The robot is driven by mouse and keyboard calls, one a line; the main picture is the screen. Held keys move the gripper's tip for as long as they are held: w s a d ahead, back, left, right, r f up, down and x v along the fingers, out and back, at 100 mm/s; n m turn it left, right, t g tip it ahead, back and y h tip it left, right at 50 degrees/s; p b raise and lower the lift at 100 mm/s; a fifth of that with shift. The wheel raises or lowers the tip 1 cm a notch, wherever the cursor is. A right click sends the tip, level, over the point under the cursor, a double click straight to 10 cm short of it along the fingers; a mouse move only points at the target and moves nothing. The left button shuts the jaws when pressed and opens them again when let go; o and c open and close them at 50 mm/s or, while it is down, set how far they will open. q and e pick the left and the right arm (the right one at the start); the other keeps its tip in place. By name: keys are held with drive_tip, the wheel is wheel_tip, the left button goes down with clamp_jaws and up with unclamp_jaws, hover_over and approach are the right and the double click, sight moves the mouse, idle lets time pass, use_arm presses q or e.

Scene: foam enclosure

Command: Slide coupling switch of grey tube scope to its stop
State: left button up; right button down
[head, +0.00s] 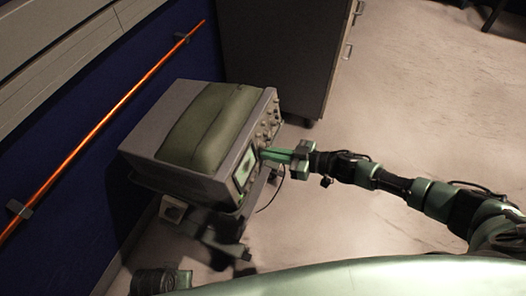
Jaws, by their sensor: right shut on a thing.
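The grey tube scope (170,140) sits on a small wheeled stand, with an olive-green cover or pouch on its top. Its front panel faces right, with a greenish screen (245,168) and several knobs (268,118). My right gripper (268,155) reaches in from the right with its green fingers at the front panel beside the screen. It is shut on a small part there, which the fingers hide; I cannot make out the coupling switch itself. Part of my left arm shows at the bottom left edge; its gripper is not seen.
The stand (205,228) under the scope is close to a dark blue wall panel (100,150) carrying an orange rod (110,125). A dark cabinet (275,55) stands behind the scope. A thin cable hangs below my right gripper. The pale floor (430,90) to the right is open.

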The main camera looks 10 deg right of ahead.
drive_tip(key=shift+w+d, duration=0.2)
drive_tip(key=shift+w, duration=0.1)
drive_tip(key=c, duration=1.4)
unclamp_jaws()
drive_tip(key=shift+c, duration=0.2)
drive_tip(key=shift+s+d, duration=0.1)
drive_tip(key=shift+s, duration=0.05)
